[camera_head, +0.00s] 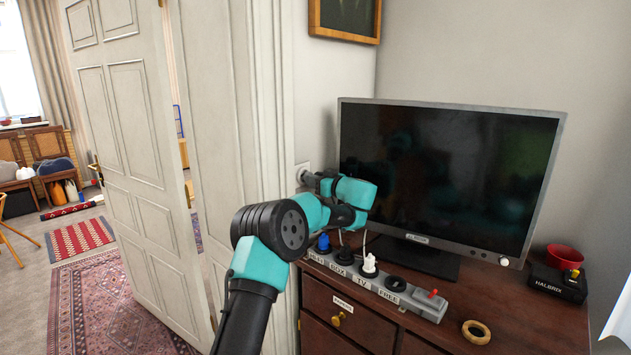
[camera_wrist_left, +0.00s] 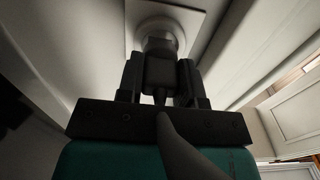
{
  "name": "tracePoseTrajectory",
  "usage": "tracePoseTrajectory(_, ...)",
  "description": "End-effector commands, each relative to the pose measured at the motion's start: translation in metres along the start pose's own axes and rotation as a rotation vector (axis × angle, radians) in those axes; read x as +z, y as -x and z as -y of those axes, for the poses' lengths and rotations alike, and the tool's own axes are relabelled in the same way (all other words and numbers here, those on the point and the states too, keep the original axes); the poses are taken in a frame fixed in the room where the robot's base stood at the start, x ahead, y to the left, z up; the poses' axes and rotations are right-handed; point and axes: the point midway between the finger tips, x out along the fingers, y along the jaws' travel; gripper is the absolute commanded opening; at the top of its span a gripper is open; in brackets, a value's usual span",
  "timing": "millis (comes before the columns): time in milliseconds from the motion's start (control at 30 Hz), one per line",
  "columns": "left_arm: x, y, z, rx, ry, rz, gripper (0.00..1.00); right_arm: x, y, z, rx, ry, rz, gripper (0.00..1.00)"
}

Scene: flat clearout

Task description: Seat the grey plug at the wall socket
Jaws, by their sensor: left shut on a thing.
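The wall socket (camera_head: 301,168) is a pale plate with a round face, on the wall strip between the door and the monitor. It fills the top of the left wrist view (camera_wrist_left: 188,20). My left gripper (camera_head: 314,181) is right in front of it, shut on the dark grey plug (camera_wrist_left: 159,72). The plug points at the round face and overlaps it in the left wrist view; how deep it sits, I cannot tell. Its thick cord (camera_wrist_left: 182,145) runs back toward the camera. My right gripper is out of view.
A monitor (camera_head: 440,180) stands on the wooden cabinet (camera_head: 520,318), close to the right of my left gripper. A labelled power strip (camera_head: 350,275) with a blue and a white plug lies below. A wooden ring (camera_head: 476,332), black box (camera_head: 558,285) and red bowl (camera_head: 564,257) are rightward.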

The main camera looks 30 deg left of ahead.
Motion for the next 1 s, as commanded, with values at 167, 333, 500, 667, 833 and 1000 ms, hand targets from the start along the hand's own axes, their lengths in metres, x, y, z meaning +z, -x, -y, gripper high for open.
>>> tracePoseTrajectory(167,0.0000,0.0000,-0.0001,0.000,0.000,0.000,0.05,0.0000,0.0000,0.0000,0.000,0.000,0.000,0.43)
tracePoseTrajectory(333,0.0000,0.0000,0.0000,0.000,0.000,0.000,0.05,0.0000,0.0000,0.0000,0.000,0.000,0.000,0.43)
tracePoseTrajectory(500,0.0000,0.0000,-0.0001,0.000,0.000,0.000,0.05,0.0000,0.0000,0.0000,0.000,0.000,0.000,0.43)
tracePoseTrajectory(667,0.0001,-0.0006,0.0000,0.000,0.000,0.000,0.05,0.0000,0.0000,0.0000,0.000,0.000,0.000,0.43)
tracePoseTrajectory(833,0.0003,-0.0036,0.0000,0.000,0.000,0.000,0.05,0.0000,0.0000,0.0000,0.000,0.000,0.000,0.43)
tracePoseTrajectory(1000,0.0002,-0.0070,0.0000,-0.001,0.000,0.000,0.05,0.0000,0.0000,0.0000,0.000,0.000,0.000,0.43)
